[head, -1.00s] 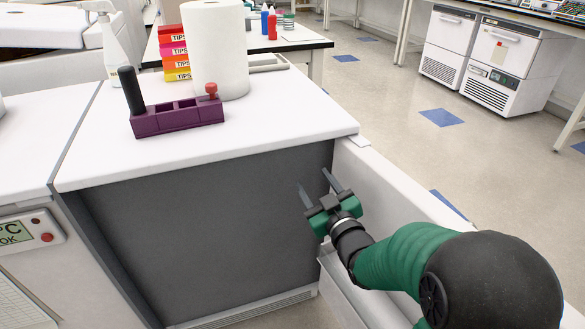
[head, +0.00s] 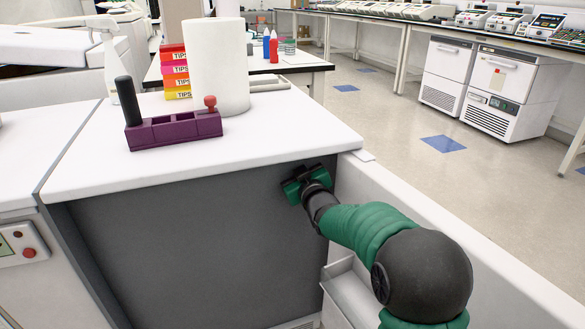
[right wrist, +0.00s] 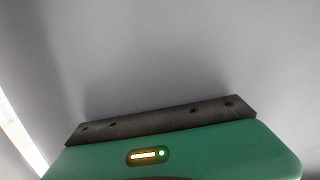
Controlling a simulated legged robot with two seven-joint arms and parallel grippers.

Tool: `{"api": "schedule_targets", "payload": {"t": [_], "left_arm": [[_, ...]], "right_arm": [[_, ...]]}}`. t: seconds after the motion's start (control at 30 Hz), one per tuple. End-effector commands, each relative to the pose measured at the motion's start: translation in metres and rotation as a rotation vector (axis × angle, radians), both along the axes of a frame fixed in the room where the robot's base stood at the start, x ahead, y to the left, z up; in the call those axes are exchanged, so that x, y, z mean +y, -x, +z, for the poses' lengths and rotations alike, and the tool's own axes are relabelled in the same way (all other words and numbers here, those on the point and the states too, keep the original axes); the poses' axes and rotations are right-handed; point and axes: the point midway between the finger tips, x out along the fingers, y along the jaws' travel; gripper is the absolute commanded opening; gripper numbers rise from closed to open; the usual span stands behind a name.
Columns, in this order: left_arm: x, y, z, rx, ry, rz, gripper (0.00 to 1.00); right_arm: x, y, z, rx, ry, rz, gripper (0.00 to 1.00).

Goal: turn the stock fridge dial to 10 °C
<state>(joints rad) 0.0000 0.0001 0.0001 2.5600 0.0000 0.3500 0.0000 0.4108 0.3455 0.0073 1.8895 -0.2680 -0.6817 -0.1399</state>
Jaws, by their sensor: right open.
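My right gripper (head: 304,180), with a green body and black parts, is in front of the dark grey panel (head: 190,250) under the white bench top, near its right end. Its fingertips are hard to make out in the head view; it is open and nothing shows in it. In the right wrist view its green body (right wrist: 215,150) and dark bar face a plain grey surface. My left gripper is out of view.
On the bench top (head: 240,140) stand a purple rack (head: 175,130), a paper towel roll (head: 217,65) and a spray bottle (head: 122,75). A white ledge (head: 420,210) runs right of my arm. Two white under-bench units (head: 510,90) stand far right, across open floor.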

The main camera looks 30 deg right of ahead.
Motion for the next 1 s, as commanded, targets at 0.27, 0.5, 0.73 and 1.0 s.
{"api": "schedule_targets", "payload": {"t": [0.27,0.5,0.73,1.0], "left_arm": [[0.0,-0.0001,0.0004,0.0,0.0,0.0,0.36],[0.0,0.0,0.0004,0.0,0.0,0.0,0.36],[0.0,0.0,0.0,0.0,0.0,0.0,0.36],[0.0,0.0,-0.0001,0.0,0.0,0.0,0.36]], "right_arm": [[0.0002,0.0005,0.0002,0.0,0.0,0.0,0.34],[0.0004,0.0005,0.0,0.0,0.0,0.001,0.03],[0.0021,0.0001,-0.0004,0.012,0.052,0.003,0.0],[0.0014,0.0004,-0.0006,0.025,0.1,0.002,0.0]]}}
